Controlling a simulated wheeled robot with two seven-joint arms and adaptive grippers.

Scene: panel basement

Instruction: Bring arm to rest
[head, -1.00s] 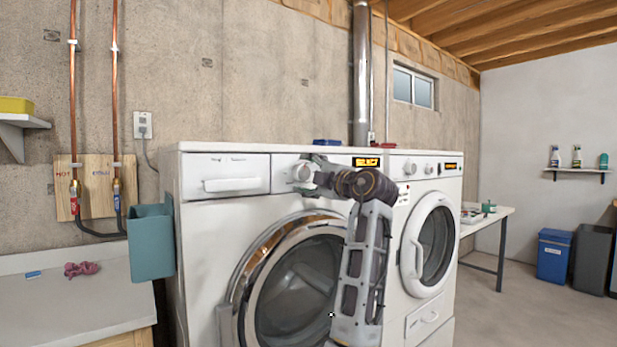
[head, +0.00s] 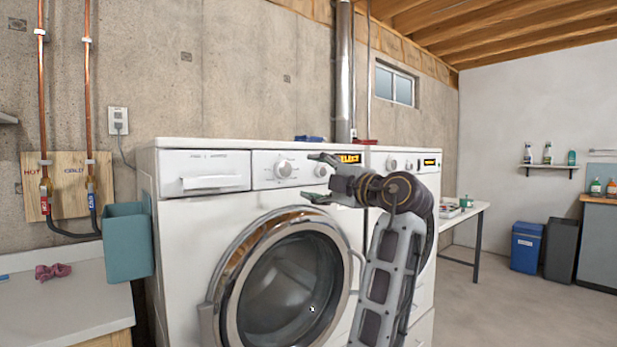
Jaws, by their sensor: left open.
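My left gripper (head: 318,178) is open and empty in the head view. Its fingers point left, in front of the control panel of the front washer (head: 258,235), near the knobs. The arm rises from the bottom of the view and hides the right part of that washer and much of the second machine (head: 427,215) beside it. The washer's round door (head: 288,285) looks closed. The knob (head: 283,168) is in plain view to the left of the fingers, apart from them. My right gripper does not show.
A teal bin (head: 127,245) hangs at the washer's left side. A counter (head: 60,305) with a pink cloth (head: 52,272) is at the lower left. A table (head: 470,212) stands beyond the machines. A blue bin (head: 526,248) is at the right. The floor between is clear.

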